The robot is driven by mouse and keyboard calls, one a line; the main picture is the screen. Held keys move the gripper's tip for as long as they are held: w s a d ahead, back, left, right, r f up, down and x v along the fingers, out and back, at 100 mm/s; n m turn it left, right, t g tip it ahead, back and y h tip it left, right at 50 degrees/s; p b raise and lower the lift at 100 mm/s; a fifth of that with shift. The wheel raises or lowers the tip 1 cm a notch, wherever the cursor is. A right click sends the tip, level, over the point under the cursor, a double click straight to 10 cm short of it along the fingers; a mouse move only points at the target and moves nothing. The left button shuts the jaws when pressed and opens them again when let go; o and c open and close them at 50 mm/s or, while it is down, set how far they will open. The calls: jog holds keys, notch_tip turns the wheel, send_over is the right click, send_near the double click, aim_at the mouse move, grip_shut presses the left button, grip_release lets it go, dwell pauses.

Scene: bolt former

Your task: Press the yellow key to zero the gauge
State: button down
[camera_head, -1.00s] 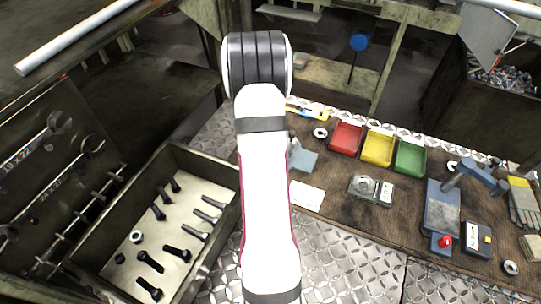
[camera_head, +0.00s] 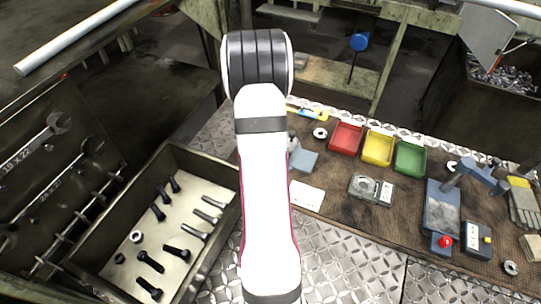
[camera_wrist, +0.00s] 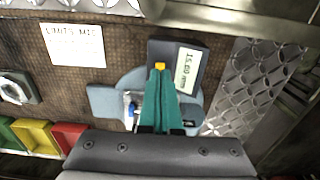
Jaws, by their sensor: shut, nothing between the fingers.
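The gauge (camera_wrist: 188,66) shows in the wrist view as a dark display unit with a light screen reading about 15.60 mm. Its yellow key (camera_wrist: 159,66) is a small block beside the screen. My gripper (camera_wrist: 160,74) is shut and empty, its teal fingers together. Their tips overlap the near edge of the key in this view; I cannot tell whether they touch it. A blue-grey base (camera_wrist: 105,100) lies partly under the fingers. In the head view my arm hides the gripper and the key; only a blue-grey plate (camera_head: 303,161) shows beside the arm.
Red (camera_head: 346,138), yellow (camera_head: 377,149) and green (camera_head: 410,157) bins stand on the bench. A card (camera_wrist: 75,44) lies near the gauge. A metal rail (camera_wrist: 235,20) borders the gauge.

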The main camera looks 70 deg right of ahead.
notch_tip(320, 180, up, 7)
jog(key=shift+r, duration=0.2)
dwell(0.3)
jog(key=s+a, duration=0.3)
jog(key=a, duration=0.3)
jog(key=shift+s, duration=0.2)
